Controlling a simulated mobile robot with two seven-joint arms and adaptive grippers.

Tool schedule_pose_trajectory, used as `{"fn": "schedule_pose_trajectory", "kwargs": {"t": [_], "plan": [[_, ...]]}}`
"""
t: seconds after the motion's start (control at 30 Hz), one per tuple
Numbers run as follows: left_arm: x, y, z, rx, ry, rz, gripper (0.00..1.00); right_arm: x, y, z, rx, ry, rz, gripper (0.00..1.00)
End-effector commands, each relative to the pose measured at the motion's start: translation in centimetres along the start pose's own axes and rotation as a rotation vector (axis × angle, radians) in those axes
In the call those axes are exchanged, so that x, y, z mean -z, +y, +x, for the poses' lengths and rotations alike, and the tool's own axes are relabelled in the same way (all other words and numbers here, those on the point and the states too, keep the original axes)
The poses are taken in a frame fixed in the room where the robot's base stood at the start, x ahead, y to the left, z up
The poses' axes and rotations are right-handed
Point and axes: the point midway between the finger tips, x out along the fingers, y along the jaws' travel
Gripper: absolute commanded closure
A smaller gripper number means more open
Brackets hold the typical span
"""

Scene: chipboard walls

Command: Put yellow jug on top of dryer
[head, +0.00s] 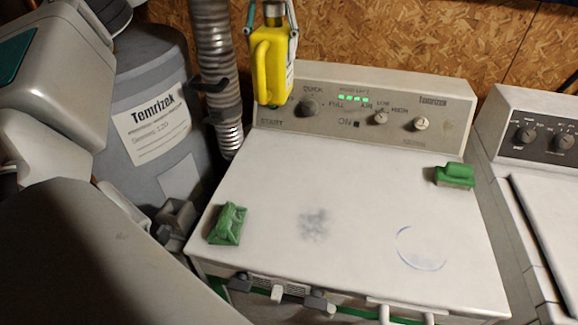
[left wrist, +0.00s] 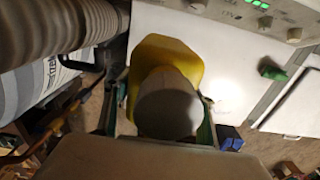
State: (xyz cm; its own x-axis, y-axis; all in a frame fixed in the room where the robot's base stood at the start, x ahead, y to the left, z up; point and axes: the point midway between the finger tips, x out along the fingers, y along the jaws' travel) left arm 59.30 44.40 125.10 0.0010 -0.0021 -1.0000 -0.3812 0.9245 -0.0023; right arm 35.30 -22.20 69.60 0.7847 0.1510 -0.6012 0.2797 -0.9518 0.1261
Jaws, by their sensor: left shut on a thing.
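The yellow jug (head: 264,70) hangs upright at the top of the head view, cap upward, in front of the left part of a control panel. My left gripper (head: 272,18) is shut on its cap end. In the left wrist view the jug (left wrist: 172,55) lies beyond its round pale cap (left wrist: 168,105), with a finger on each side. The white machine with the lit green display appears to be the dryer (head: 345,215). Its top lies below and in front of the jug, and they look apart. My right gripper is not in view.
Two green brushes lie on the white top, one at left (head: 228,224), one at right (head: 455,176). The middle between them is clear apart from stains. A grey tank (head: 150,100) and ribbed duct (head: 213,60) stand left. Another white machine (head: 530,150) stands right.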

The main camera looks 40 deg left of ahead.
Motion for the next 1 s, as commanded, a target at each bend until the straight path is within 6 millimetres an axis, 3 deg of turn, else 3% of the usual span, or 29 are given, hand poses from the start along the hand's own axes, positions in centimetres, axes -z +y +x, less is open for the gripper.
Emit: {"fn": "schedule_pose_trajectory", "kwargs": {"t": [0.7,1.0], "plan": [[0.0,0.1,13.8,0.001,0.001,-0.001,0.95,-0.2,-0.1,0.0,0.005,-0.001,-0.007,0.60],[-0.1,0.1,16.0,0.002,-0.002,-0.002,0.95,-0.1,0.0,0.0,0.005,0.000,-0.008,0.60]]}}
